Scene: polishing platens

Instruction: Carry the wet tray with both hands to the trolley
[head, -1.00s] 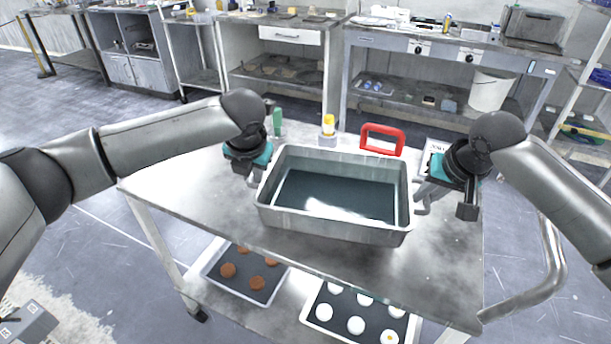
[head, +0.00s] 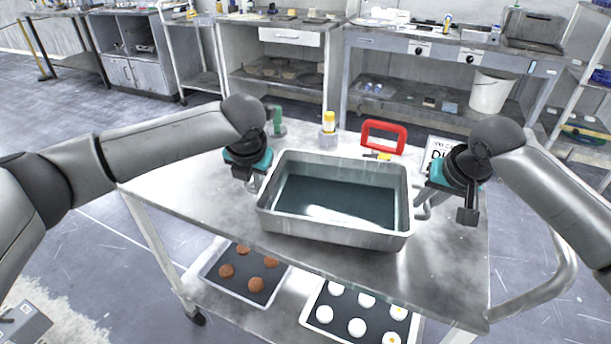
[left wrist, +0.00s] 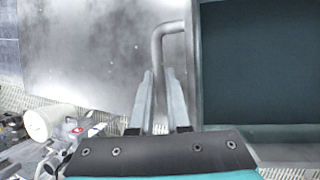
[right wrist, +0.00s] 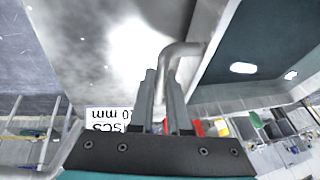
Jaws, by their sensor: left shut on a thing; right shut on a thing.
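The wet tray (head: 325,230) is a grey metal pan with dark liquid in it, roughly level over the top of the metal trolley (head: 190,195). Whether its base touches the trolley top cannot be told. My left gripper (head: 253,181) is shut on the tray's left handle; in the left wrist view its fingers (left wrist: 158,78) are on both sides of the bent bar (left wrist: 163,38). My right gripper (head: 428,196) is shut on the right handle; its fingers (right wrist: 163,80) straddle that bar (right wrist: 178,50) in the right wrist view.
Behind the tray on the trolley top are a red handle-shaped item (head: 384,133), a yellow-capped bottle (head: 328,125), a green item (head: 277,122) and a printed sign (head: 437,153). The lower shelf holds two trays of discs (head: 245,272). Bare trolley top shows in front.

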